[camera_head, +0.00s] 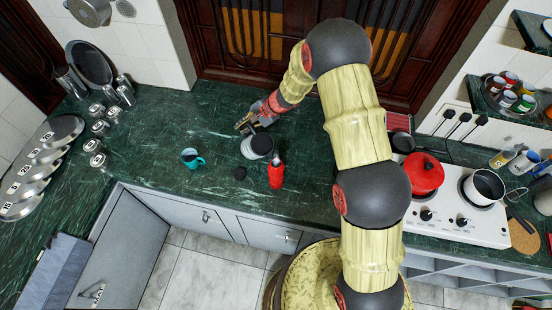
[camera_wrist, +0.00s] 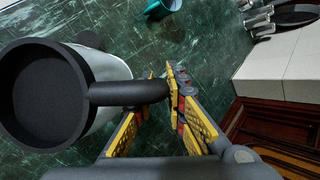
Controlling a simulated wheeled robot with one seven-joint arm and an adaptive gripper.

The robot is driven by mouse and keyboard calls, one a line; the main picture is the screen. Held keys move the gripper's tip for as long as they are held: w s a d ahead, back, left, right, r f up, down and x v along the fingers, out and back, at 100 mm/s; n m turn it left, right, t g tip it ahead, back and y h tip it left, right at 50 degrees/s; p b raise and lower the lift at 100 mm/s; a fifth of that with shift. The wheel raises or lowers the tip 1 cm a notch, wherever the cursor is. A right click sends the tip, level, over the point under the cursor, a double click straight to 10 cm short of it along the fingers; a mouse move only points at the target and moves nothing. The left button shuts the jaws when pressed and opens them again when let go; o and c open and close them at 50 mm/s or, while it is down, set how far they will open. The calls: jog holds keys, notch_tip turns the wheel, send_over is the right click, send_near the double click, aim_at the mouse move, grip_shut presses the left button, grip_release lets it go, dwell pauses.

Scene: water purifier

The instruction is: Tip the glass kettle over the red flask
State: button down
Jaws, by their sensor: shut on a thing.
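The glass kettle (camera_head: 247,150) has a pale body, a dark round top and a black handle. It is behind and slightly left of the red flask (camera_head: 275,175), with a gap between them in the picture. The kettle (camera_wrist: 107,78) fills the left of the wrist view, its dark top towards the camera. My gripper (camera_head: 244,122) is shut on the kettle's handle; the fingers (camera_wrist: 156,92) close around the handle's end. The kettle's top sits right of its body in the head view; I cannot tell its exact tilt or height. The flask stands upright, outside the wrist view.
A small black cap (camera_head: 240,173) lies left of the flask. The stove (camera_head: 455,222) with a red pot (camera_head: 423,175) is at right. The counter between mug and canisters (camera_head: 96,146) is clear.

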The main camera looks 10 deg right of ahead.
jog(key=shift+w+a+f+g+h+p, duration=0.35)
jog(key=shift+w+f+g+p, duration=0.3)
jog(key=shift+p, duration=1.25)
jog(key=shift+w+a+f+g+h+p, duration=0.35)
jog(key=shift+f+p, duration=0.5)
jog(key=shift+p, duration=1)
notch_tip(320, 180, down, 6)
jog(key=w+a+m+g+h+b, duration=0.1)
jog(key=w+g+h+b, duration=0.1)
jog(key=g, duration=0.1)
jog(key=shift+f, duration=0.15)
